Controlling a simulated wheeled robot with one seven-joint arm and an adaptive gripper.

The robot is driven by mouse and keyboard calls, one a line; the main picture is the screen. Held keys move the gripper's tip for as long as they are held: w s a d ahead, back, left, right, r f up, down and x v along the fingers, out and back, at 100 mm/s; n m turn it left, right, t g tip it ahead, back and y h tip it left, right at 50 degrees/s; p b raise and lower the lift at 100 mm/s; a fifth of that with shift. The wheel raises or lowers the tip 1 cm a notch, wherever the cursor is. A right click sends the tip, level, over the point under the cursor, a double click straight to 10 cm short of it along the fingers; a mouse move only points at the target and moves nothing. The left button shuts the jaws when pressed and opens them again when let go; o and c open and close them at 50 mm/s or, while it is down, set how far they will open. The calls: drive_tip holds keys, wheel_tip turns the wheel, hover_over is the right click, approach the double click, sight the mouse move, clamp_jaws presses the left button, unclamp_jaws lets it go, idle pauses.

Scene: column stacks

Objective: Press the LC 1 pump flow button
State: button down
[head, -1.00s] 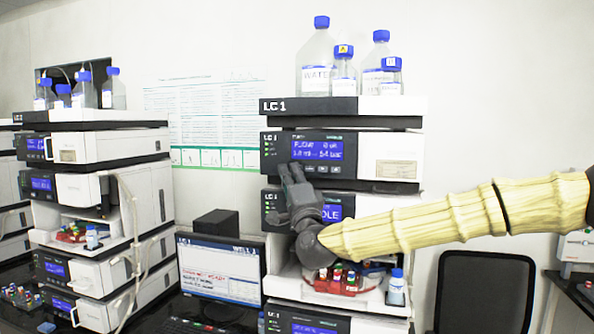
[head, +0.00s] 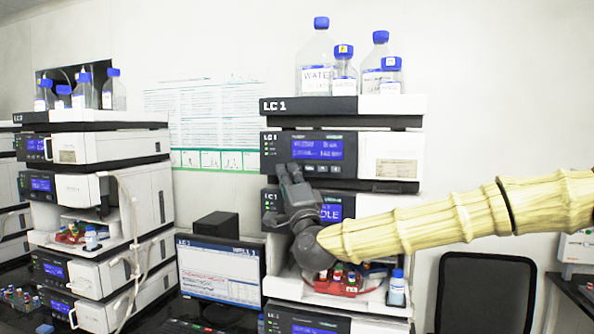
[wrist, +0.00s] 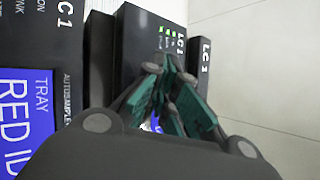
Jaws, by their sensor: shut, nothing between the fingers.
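The LC 1 pump (head: 381,158) is the upper module of the middle stack, with a black front panel and a lit blue display (head: 317,149). Small buttons (head: 322,168) sit below that display. My gripper (head: 287,170) is shut and empty, its fingertips at the lower left of the pump panel. In the wrist view my gripper (wrist: 166,75) points at the black LC 1 panel (wrist: 140,45), near its green status lights (wrist: 170,33). The fingers hide part of the panel and its buttons. I cannot tell whether the tips touch it.
Blue-capped bottles (head: 318,62) stand on the stack's top tray (head: 312,107). Below are a module with another blue display (head: 331,212) and a shelf with vials (head: 350,283). A second stack (head: 102,150) and a monitor (head: 219,275) are at the left. A dark chair (head: 487,292) is at the right.

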drive_tip(key=s, duration=0.1)
drive_tip(key=s+a+b, duration=0.1)
drive_tip(key=s, duration=0.1)
drive_tip(key=s+b, duration=0.1)
drive_tip(key=shift+s+a, duration=0.3)
drive_tip(key=shift+s, duration=0.1)
drive_tip(key=shift+f, duration=0.1)
idle(0.6)
